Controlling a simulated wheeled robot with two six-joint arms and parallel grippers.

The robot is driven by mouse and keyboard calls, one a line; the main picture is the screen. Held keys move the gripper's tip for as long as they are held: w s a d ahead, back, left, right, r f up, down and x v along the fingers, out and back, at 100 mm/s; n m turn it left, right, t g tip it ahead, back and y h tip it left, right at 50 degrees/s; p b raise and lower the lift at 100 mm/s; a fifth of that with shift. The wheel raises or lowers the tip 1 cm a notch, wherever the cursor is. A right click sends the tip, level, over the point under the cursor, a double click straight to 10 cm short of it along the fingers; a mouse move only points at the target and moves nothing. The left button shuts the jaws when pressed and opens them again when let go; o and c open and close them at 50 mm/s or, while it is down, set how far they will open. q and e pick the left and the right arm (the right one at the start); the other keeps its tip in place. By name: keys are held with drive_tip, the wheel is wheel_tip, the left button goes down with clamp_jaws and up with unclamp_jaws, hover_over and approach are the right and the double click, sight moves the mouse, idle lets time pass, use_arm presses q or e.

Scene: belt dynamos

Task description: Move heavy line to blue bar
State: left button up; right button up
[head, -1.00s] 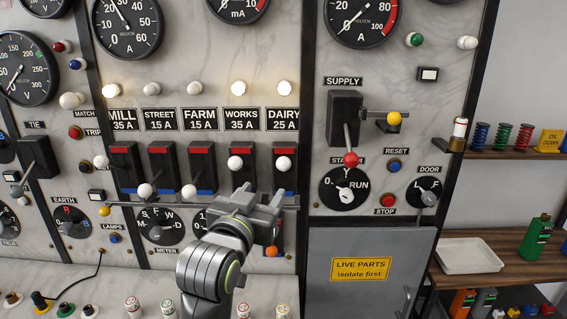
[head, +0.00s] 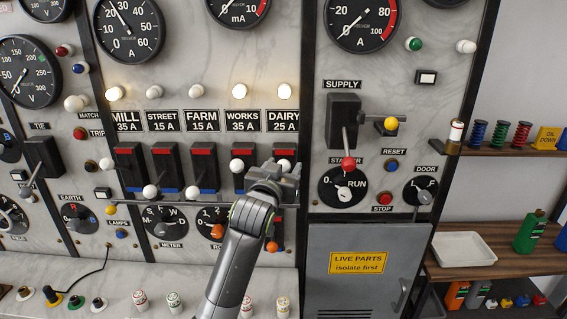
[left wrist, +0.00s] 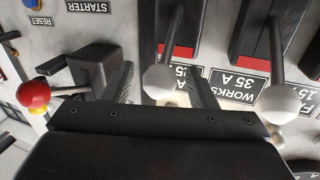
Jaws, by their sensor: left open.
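Five line switches stand in a row, each with a red bar above and a blue bar below. White knobs of MILL (head: 107,164), WORKS (head: 237,165) and DAIRY (head: 284,164) are up by the red bars. STREET (head: 150,191) and FARM (head: 192,193) knobs are down by the blue bars. MILL and WORKS plates both read 35 A, DAIRY 25 A. My left gripper (head: 276,178) is open at the DAIRY switch. In the left wrist view the DAIRY knob (left wrist: 160,81) shows between the fingers; contact is unclear. The WORKS knob (left wrist: 279,102) is outside them.
A horizontal rod with a yellow end (head: 110,210) runs below the switches. The supply switch with its red knob (head: 348,163) stands to the right. Lamps over MILL (head: 117,93), WORKS and DAIRY glow. A tray (head: 464,249) is on the right shelf.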

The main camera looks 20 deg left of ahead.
use_arm(q)
drive_tip(key=shift+w, duration=0.3)
